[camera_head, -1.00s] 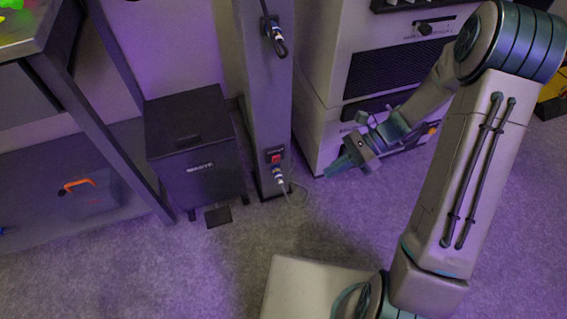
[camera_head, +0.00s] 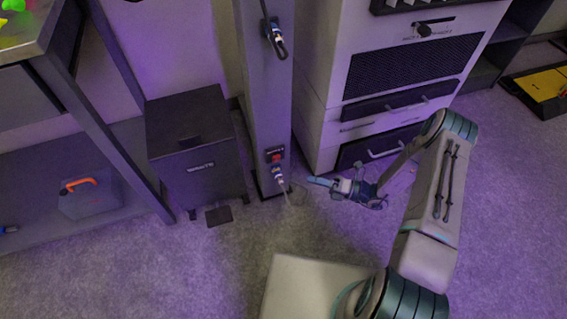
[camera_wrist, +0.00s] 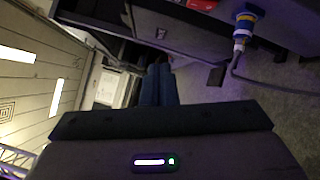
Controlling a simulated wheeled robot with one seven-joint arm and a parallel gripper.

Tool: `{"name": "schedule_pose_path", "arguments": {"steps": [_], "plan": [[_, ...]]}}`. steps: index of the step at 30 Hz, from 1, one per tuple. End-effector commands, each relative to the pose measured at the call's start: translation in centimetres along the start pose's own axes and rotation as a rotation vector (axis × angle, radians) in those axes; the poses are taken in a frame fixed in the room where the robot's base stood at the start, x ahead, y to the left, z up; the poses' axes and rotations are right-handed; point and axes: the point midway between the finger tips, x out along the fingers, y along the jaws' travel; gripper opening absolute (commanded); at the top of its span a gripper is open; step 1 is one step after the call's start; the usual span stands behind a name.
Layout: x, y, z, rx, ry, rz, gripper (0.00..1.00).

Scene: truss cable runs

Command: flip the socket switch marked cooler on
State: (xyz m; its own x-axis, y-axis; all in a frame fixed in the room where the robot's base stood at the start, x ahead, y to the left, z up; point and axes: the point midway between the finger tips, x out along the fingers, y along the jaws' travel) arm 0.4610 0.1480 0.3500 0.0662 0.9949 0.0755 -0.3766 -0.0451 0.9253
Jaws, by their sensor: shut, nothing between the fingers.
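The socket with the red switch (camera_head: 276,158) is low on the front of the grey post (camera_head: 265,100). Its label is too small to read. A plug with a grey cable (camera_head: 279,174) sits just below the switch. In the wrist view the red switch part (camera_wrist: 203,4) shows at the top edge, with the blue, yellow and white plug (camera_wrist: 243,25) to its right. My gripper (camera_head: 310,181) is shut and empty, to the right of the plug, pointing left toward the post and apart from the switch. In the wrist view its closed fingers (camera_wrist: 159,85) point up the picture.
A tall white cabinet (camera_head: 312,125) with drawers stands on the right. Another plug (camera_head: 275,32) with a cable hangs higher on the post. The carpet before the post is clear apart from the cable.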

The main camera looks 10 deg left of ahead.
Motion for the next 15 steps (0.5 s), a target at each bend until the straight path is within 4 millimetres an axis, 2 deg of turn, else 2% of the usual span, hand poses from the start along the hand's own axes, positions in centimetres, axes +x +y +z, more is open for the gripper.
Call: {"name": "schedule_pose_path", "arguments": {"steps": [3, 6, 15], "plan": [[-0.1, -2.0, -0.8, 0.099, -0.09, 0.009, 0.0], [-0.2, -3.1, -1.2, 0.157, -0.144, 0.016, 0.0], [-0.3, -4.2, -1.7, 0.214, -0.198, 0.021, 0.0]]}}
